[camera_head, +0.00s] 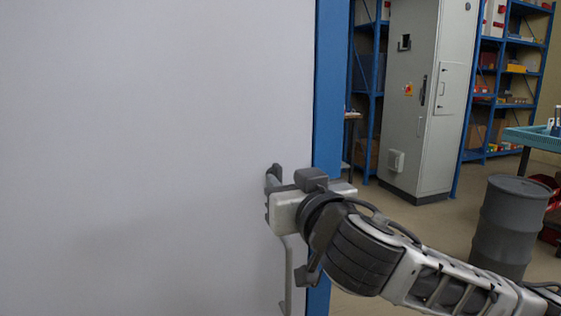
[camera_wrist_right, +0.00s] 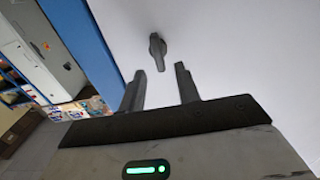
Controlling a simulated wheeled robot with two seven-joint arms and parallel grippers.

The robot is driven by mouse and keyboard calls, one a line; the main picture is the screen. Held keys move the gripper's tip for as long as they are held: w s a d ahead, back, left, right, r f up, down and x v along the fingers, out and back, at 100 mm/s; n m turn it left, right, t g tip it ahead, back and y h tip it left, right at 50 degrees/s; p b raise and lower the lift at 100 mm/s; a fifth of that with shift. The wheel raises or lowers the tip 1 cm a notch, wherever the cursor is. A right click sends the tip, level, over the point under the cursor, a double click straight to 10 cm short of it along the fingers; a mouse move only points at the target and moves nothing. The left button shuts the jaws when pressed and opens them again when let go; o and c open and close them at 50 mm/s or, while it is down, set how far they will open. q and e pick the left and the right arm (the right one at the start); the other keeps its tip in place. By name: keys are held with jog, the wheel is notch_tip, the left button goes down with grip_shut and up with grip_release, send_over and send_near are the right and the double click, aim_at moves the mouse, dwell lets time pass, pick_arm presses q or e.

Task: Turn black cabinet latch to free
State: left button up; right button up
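The latch (camera_wrist_right: 157,50) is a small dark grey lever on the pale door panel, seen in the right wrist view. Its lever points down in that picture, towards the gap between my fingers. My right gripper (camera_wrist_right: 159,76) is open and empty, with one finger on each side of the gap and the latch just beyond the fingertips; contact is not seen. In the head view my right gripper (camera_head: 271,184) is close to the panel near its blue edge, and I cannot make out the latch clearly there. My left gripper is not in view.
The large pale panel (camera_head: 150,130) fills the left, with a blue frame (camera_head: 328,90) along its right side. A thin grey vertical bar (camera_head: 289,275) shows below my right gripper. A grey cabinet (camera_head: 415,100), blue shelves and a grey drum (camera_head: 508,225) stand farther right.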

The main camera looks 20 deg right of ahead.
aim_at(279, 174)
jog(key=shift+w+a, duration=0.1)
jog(key=shift+w, duration=1.85)
grip_shut()
